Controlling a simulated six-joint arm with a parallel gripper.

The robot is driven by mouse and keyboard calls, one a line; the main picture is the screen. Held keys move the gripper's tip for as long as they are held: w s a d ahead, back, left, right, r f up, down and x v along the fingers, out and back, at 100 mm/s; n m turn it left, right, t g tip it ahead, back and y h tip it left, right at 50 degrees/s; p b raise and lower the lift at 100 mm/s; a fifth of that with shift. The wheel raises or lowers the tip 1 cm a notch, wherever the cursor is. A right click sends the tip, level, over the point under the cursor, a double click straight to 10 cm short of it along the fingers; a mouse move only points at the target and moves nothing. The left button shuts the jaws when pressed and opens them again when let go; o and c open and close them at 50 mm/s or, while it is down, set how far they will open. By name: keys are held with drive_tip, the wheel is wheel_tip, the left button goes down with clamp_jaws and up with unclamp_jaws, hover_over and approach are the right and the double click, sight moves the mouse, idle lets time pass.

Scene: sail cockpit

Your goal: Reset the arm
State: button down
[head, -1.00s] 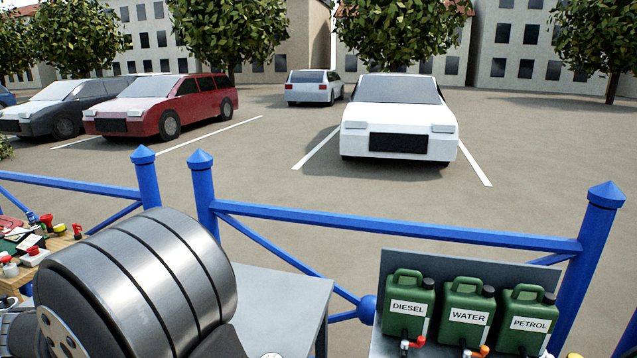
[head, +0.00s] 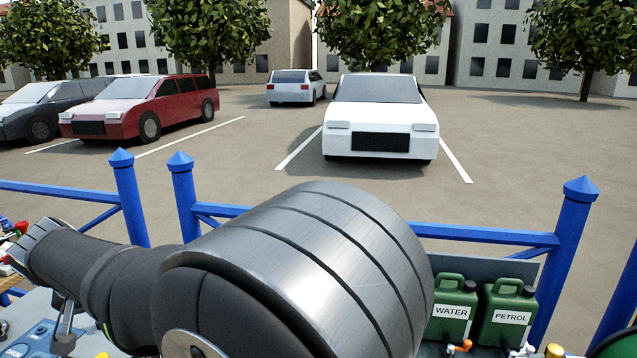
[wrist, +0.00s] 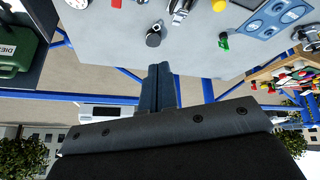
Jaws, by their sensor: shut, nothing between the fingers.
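My gripper (wrist: 160,90) shows in the wrist view as two dark fingers pressed together, pointing up the picture toward the grey panel. It is shut and empty, apart from everything around it. In the head view my large silver and dark arm links fill the lower middle, and I cannot make out the fingertips there.
Green cans marked WATER (head: 454,305) and PETROL (head: 505,312) stand at the lower right. A blue railing (head: 490,236) runs behind, with parked cars beyond. The grey panel (wrist: 110,50) carries small fittings, including a blue gauge plate (wrist: 272,18). A cluttered wooden surface (wrist: 290,65) lies at right.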

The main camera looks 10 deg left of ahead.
drive_tip(key=shift+s+d+r+n+g+y, duration=0.25)
drive_tip(key=shift+r+n+y, duration=0.1)
drive_tip(key=shift+r, duration=0.45)
drive_tip(key=shift+s+d+r+n+g+y, duration=0.2)
drive_tip(key=shift+d+r+n+y, duration=0.15)
drive_tip(key=shift+r, duration=0.4)
drive_tip(key=shift+s+d+r+n+g+y, duration=0.2)
drive_tip(key=shift+r+n+y, duration=0.15)
drive_tip(key=shift+r, duration=0.45)
